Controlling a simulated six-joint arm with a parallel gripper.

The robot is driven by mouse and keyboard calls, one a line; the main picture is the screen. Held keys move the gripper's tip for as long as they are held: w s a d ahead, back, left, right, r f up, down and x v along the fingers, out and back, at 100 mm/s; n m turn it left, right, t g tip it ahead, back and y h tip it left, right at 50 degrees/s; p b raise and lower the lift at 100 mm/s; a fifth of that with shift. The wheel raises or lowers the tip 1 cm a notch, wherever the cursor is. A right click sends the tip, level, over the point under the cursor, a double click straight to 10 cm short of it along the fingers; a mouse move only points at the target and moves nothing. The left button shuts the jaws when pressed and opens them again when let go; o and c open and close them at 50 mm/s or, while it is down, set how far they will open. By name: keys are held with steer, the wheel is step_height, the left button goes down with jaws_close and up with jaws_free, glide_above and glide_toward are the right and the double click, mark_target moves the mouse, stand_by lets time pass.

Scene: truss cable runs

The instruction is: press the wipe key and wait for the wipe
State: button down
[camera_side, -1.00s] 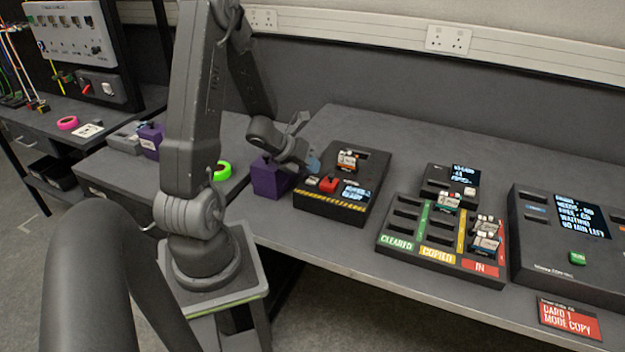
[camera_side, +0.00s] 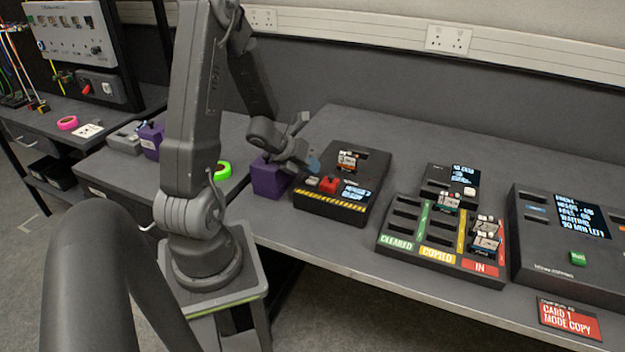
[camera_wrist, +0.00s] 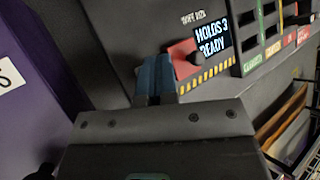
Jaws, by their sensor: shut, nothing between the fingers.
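The wipe box (camera_side: 340,209) is a dark unit with a yellow-black striped front edge, on the bench in the side view. Its red wipe key (camera_side: 328,184) is beside a small lit screen (camera_side: 356,192). In the wrist view the screen (camera_wrist: 211,42) reads "HOLDS 3 READY", and the red key (camera_wrist: 182,52) is partly hidden behind my blue fingertips. My gripper (camera_side: 313,163) is shut and empty, just above the box near the key. It also shows in the wrist view (camera_wrist: 155,76). I cannot tell whether it touches the key.
A purple block (camera_side: 268,178) stands close left of the box. To the right are a card tray (camera_side: 437,244) with cleared, copied and in columns, a small reader (camera_side: 447,182), and a larger console (camera_side: 560,240) with a green button. A red sign (camera_side: 570,320) sits at the bench's front.

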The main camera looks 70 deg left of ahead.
mark_target(311, 178)
steer(key=shift+f, duration=0.4)
steer(key=shift+f, duration=0.5)
stand_by(0.7)
steer(key=shift+r, duration=0.95)
steer(key=shift+r, duration=2.5)
